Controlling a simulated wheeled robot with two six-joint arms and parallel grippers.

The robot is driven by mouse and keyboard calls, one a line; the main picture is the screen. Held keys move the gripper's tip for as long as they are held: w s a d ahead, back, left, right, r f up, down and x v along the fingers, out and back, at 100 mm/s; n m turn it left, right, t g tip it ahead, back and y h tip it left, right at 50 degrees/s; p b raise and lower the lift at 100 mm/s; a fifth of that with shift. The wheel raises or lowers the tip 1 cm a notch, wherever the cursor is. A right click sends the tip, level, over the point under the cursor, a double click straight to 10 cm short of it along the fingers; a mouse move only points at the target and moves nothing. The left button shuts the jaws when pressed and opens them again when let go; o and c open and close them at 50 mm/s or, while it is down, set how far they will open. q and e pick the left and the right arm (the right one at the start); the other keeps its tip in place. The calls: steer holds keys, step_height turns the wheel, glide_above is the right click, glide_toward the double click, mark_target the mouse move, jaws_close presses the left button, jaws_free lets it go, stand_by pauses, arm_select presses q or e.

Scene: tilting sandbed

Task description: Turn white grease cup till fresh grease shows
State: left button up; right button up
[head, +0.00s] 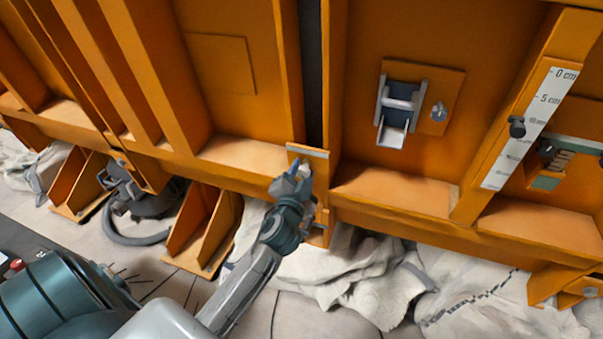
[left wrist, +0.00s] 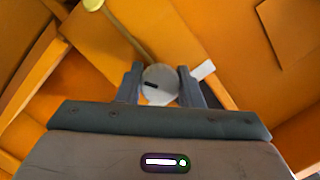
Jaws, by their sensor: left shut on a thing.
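The white grease cup (left wrist: 160,84) shows in the left wrist view as a round pale cap with a short dark mark on its face. It sits between the two fingers of my left gripper (left wrist: 161,88), which is shut on it. In the head view my left gripper (head: 296,176) reaches up to a small orange plate (head: 309,152) on the frame, and it hides most of the cup there. No fresh grease can be made out. My right gripper is not in view.
A white scale (head: 528,128) marked in cm stands at the right with a dark knob. A latch-like bracket (head: 398,105) is on the upper panel. Orange ribs surround the arm. Crumpled pale cloth (head: 370,285) and a dark hose (head: 135,238) lie below.

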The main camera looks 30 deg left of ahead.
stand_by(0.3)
arm_select(q)
steer(key=o, duration=1)
steer(key=shift+c, duration=0.2)
steer(key=shift+s+d+f, duration=0.15)
steer(key=shift+s+d, duration=0.05)
steer(key=shift+s, duration=0.25)
steer(key=b+v, duration=0.2)
steer(key=v, duration=0.7)
steer(key=shift+s+b, duration=0.35)
steer(key=shift+b, duration=0.05)
steer(key=shift+d, duration=0.1)
